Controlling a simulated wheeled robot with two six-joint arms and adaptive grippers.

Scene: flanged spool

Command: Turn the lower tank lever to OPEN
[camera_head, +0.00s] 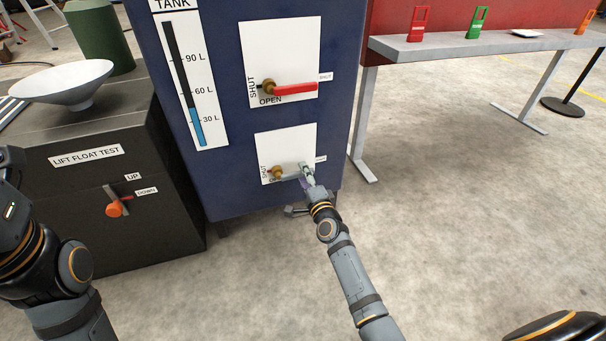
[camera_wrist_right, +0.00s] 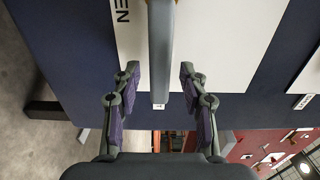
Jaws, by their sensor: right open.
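The blue tank (camera_head: 225,190) carries two white lever plates. On the lower plate (camera_head: 289,142), the lower lever (camera_head: 292,175) points to the right from its brass hub (camera_head: 277,172), roughly level. My right gripper (camera_head: 308,174) is at its outer end. In the right wrist view, the grey lever bar (camera_wrist_right: 160,45) runs between the two open fingers of my right gripper (camera_wrist_right: 159,72), with a gap on each side. An OPEN mark lies below the hub, partly hidden, and a SHUT mark to its left. My left gripper is out of view.
The upper lever (camera_head: 295,88), red, also points right, above my right gripper. A level gauge (camera_head: 190,85) is on the tank. A black float test box (camera_head: 120,215) stands left, a grey bench (camera_head: 480,43) right. Floor in front is clear.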

